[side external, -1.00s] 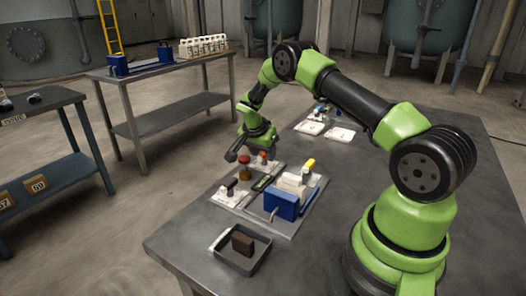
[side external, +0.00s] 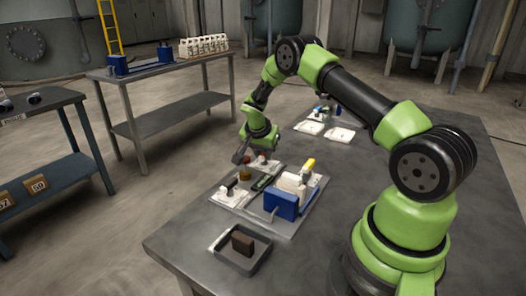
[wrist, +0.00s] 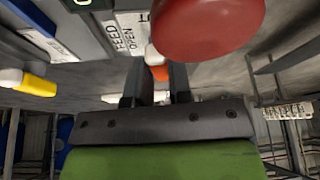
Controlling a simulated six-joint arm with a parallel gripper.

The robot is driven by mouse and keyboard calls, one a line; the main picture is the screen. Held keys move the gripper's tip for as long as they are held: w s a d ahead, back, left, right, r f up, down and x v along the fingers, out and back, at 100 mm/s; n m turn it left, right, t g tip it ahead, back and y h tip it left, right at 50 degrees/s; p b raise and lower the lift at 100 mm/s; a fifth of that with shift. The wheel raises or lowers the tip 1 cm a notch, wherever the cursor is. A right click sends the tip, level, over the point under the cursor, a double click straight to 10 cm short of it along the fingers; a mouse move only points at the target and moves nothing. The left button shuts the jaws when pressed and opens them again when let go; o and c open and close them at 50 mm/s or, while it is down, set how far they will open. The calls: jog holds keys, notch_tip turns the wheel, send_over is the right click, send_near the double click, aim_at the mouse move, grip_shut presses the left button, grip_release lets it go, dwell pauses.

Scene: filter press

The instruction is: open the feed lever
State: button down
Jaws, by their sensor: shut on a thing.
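The feed lever (wrist: 157,60) is white with an orange end. In the wrist view it stands beside the label reading FEED OPEN (wrist: 126,36). My gripper (wrist: 157,88) is shut on its orange end, with a dark finger on each side. In the side view my gripper (side external: 241,157) is low over the panel (side external: 236,197), and the lever is small and partly hidden there. The lever's exact angle is hard to tell.
A large red mushroom button (wrist: 207,25) is close to my fingers. A yellow-ended lever (wrist: 30,83) also shows in the side view (side external: 308,164). A blue box (side external: 281,205) stands on the panel. A grey tray (side external: 257,263) holds a brown block (side external: 243,242).

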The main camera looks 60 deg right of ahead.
jog(key=n, duration=0.2)
jog(key=n+t, duration=0.1)
jog(key=n, duration=0.1)
jog(key=shift+s+d+t, duration=0.1)
jog(key=shift+s+t, duration=0.05)
jog(key=shift+t, duration=0.15)
jog(key=n+t+y, duration=0.1)
jog(key=n, duration=0.3)
jog(key=shift+r, duration=0.1)
jog(key=n, duration=0.1)
jog(key=n+y, duration=0.1)
jog(key=n, duration=0.1)
jog(key=n+t+y, duration=0.1)
jog(key=shift+s+d+n, duration=0.1)
jog(key=shift+d+n, duration=0.15)
jog(key=shift+n, duration=0.05)
jog(key=shift+n+y, duration=0.7)
jog(key=shift+n, duration=1)
jog(key=c, duration=1)
grip_release()
jog(key=shift+c, duration=0.2)
jog(key=v, duration=1)
